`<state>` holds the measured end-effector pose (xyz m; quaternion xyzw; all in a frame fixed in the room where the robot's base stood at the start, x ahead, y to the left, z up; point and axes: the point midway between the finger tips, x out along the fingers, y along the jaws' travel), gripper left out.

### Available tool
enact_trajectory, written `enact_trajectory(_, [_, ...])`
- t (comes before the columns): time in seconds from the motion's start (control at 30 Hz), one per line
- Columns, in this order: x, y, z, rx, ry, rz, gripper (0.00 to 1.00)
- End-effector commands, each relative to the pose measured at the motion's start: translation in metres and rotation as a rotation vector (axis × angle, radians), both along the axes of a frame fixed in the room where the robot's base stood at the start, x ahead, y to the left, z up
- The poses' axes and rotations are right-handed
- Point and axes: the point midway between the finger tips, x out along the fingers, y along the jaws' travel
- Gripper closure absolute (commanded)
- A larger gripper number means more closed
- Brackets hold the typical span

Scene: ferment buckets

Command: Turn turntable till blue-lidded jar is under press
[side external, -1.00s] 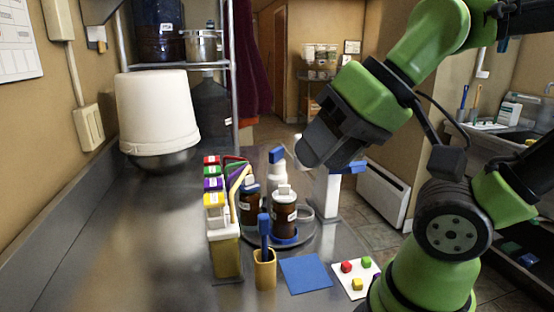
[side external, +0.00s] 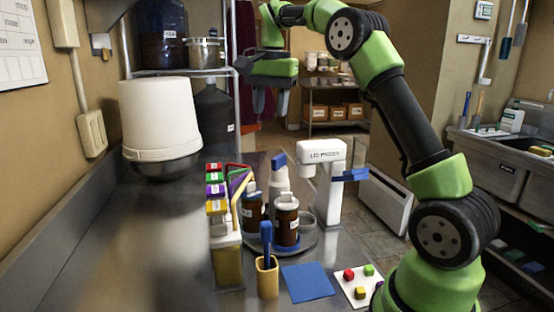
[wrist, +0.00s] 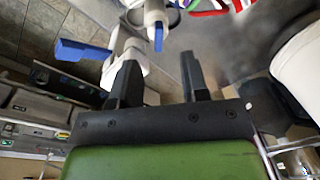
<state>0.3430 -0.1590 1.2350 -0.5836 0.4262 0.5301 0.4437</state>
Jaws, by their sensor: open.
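The round grey turntable (side external: 309,243) stands on the steel counter and carries several containers. At its front is a brown jar (side external: 287,225) with a pale lid. Behind it to the left is another brown jar (side external: 254,212) with a dark bluish lid, partly hidden. A white bottle (side external: 279,172) with a blue top stands at the back. The white lid press (side external: 322,160) with a blue lever stands behind the turntable's right side; it also shows in the wrist view (wrist: 130,55). My gripper (side external: 271,108) is open and empty, raised above and behind the turntable.
A rack of coloured-topped items (side external: 216,190) and a yellow-based container (side external: 228,262) stand left of the turntable. A yellow cup (side external: 267,278) with a blue tool, a blue mat (side external: 307,281) and a white card with coloured cubes (side external: 357,288) lie in front. A white bucket (side external: 160,120) is back left.

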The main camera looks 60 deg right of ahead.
Motion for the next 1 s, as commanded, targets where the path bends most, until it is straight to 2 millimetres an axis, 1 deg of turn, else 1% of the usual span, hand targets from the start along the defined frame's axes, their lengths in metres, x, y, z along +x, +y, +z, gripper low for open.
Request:
enact_trajectory(0.03, [0.005, -0.014, -0.012, 0.009, 0.022, -0.063, 0.58])
enact_trajectory(0.1, [0.008, -0.027, -0.023, 0.021, 0.045, -0.137, 0.58])
enact_trajectory(0.2, [0.010, -0.039, -0.034, 0.030, 0.064, -0.210, 0.58])
enact_trajectory(0.27, [0.011, -0.042, -0.038, 0.035, 0.069, -0.233, 0.58])
enact_trajectory(0.47, [0.010, -0.045, -0.046, 0.036, 0.077, -0.245, 0.58])
enact_trajectory(0.67, [0.010, -0.043, -0.066, 0.038, 0.075, -0.245, 0.58])
enact_trajectory(0.9, [0.010, -0.043, -0.108, 0.039, 0.076, -0.244, 0.58])
enact_trajectory(1.0, [0.010, -0.043, -0.122, 0.039, 0.074, -0.245, 0.58])
